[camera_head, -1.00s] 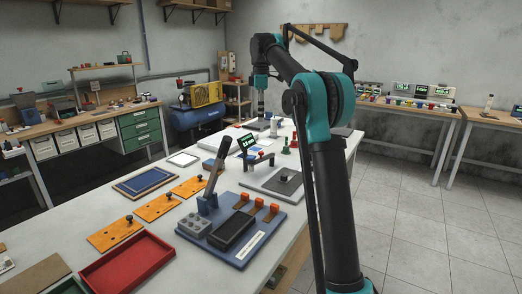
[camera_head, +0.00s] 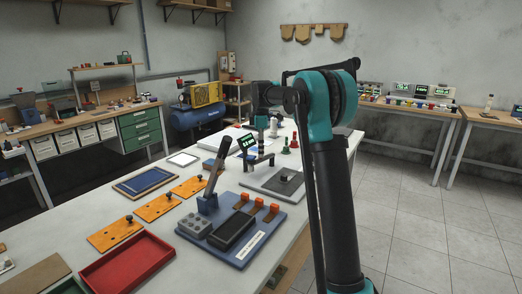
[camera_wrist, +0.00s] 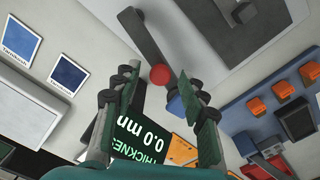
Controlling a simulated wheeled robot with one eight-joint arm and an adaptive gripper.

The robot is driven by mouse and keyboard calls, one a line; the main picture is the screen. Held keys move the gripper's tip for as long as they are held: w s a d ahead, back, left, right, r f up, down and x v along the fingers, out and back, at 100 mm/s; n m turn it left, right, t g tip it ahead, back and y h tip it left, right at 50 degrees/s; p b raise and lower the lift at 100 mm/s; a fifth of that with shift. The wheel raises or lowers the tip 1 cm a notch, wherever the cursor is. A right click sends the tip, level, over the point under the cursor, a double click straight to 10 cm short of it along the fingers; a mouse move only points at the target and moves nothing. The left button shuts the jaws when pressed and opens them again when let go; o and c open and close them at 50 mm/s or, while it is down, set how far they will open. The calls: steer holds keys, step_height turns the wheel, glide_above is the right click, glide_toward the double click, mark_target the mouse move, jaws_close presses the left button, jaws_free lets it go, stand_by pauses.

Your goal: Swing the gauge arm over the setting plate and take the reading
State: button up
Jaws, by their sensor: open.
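The gauge's tilted green display (camera_head: 246,143) stands on the bench in the head view. In the wrist view the display (camera_wrist: 150,138) reads "0.0 mm" under a partly hidden thickness label. A grey gauge arm (camera_wrist: 142,38) with a red knob (camera_wrist: 160,75) near its end runs up from the centre of the wrist view. My gripper (camera_wrist: 160,88) is open, its fingers on either side of the knob in the picture; contact cannot be told. In the head view my gripper (camera_head: 262,134) is small, close to the gauge. I cannot tell which plate is the setting plate.
A pale plate with a dark pad (camera_head: 287,183) lies right of the gauge. A blue fixture base (camera_head: 263,232) with orange clamps stands nearer. Orange plates (camera_head: 154,207), a red tray (camera_head: 127,266) and a blue-framed mat (camera_head: 146,184) lie left. Green and red pieces (camera_head: 285,147) stand behind.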

steer(key=shift+f, duration=0.1)
jaws_close()
